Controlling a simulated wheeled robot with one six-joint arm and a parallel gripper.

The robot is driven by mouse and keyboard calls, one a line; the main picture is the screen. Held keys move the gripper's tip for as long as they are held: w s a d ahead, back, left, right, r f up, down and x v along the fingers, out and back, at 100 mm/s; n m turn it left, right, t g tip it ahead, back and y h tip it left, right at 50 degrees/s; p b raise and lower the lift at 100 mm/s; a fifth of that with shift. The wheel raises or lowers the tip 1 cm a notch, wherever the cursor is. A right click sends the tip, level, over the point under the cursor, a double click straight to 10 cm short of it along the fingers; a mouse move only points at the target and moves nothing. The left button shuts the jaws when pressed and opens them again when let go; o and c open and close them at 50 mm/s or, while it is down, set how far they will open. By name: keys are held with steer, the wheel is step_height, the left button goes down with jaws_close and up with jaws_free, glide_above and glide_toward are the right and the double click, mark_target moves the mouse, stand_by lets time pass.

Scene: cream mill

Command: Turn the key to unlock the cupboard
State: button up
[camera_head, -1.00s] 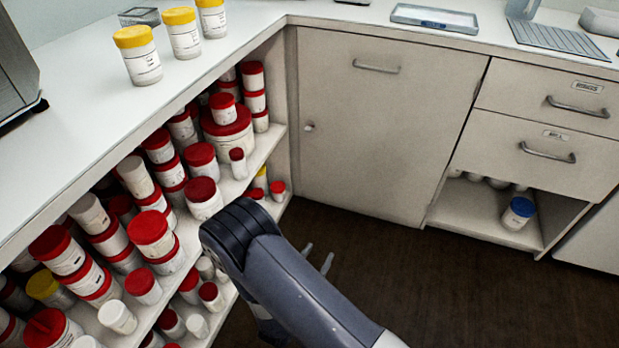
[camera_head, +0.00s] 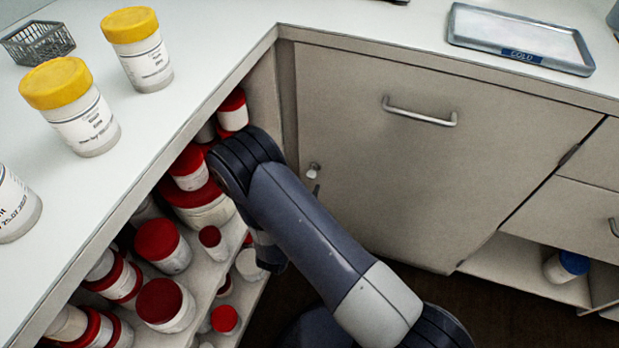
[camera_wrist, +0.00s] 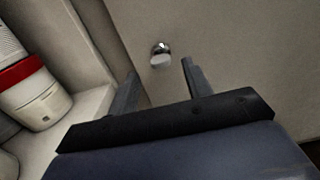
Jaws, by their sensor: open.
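The cupboard door (camera_head: 420,160) is a closed beige panel with a bar handle near its top. A small silver key (camera_head: 313,170) sits in the lock at the door's left edge. In the wrist view the key (camera_wrist: 160,54) shows a round metal collar and a pale bow, just beyond the fingertips and between their lines. My gripper (camera_wrist: 158,80) is open and empty, with one finger on each side of the key's line, apart from it. In the head view my arm hides most of the gripper; a dark fingertip shows just below the key.
Open shelves with red-lidded jars (camera_head: 165,245) stand close on the left, beside my arm. A jar (camera_wrist: 35,95) is also near in the wrist view. Yellow-lidded jars (camera_head: 70,105) and a COLD tray (camera_head: 520,38) are on the counter. Floor in front of the door is dark and bare.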

mark_target(310, 178)
steer(key=shift+x, duration=2.25)
steer(key=c, duration=1)
